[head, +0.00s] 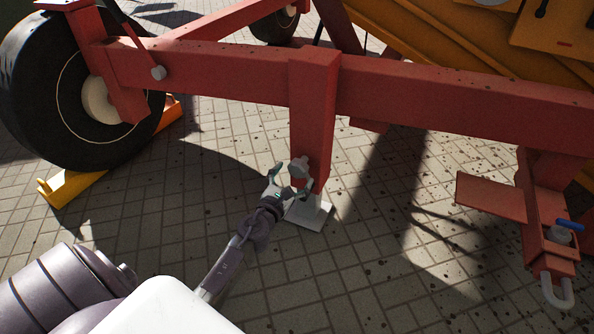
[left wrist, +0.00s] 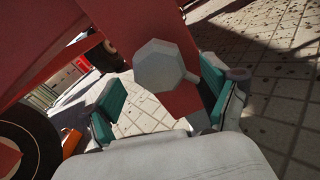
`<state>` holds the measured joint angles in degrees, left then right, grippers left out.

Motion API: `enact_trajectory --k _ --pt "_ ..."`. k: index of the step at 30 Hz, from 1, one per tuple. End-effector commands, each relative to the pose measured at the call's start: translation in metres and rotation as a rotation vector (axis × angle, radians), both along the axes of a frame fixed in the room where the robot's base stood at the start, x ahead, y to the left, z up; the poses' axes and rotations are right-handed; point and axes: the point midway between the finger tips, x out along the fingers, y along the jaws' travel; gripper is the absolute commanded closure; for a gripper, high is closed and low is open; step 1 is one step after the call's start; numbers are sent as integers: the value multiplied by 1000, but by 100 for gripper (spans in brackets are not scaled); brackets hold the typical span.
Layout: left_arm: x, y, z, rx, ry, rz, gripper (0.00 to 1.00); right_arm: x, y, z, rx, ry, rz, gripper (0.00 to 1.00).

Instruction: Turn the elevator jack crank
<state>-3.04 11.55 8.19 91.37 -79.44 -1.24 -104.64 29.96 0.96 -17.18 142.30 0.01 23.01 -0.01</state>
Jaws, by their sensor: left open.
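The elevator jack is a red square post (head: 314,100) hanging from a red beam, with a pale foot (head: 318,214) at the ground. Its grey crank (head: 299,168) sticks out low on the near side. In the left wrist view the crank (left wrist: 160,66) is a faceted grey knob with a small side stub, in front of the red post (left wrist: 150,22). My left gripper (head: 291,180) is open at the crank. Its teal-padded fingers (left wrist: 162,88) stand on either side of the knob, and whether they touch it cannot be told. My right gripper is not in view.
The red beam (head: 430,95) crosses above the crank. A black tyre (head: 30,105) stands at left with a yellow wheel chock (head: 72,186). A red hitch with a blue handle (head: 570,225) is at right. Paved ground (head: 365,270) in front is clear.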

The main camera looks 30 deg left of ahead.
Motion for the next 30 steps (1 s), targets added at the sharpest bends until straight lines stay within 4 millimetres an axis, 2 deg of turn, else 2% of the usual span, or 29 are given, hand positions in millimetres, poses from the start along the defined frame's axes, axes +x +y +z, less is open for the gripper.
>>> enact_trajectory --k 1,6,12,18,30 --pt "-13 -2 -2 -1 4 -1 13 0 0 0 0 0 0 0" --pt "-50 -8 -1 -3 2 3 13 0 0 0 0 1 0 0" --pt "-81 -13 -1 -3 1 2 13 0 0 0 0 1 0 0" --pt "-93 -15 0 0 0 0 13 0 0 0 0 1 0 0" --pt "-93 -15 0 1 0 0 13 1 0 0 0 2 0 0"
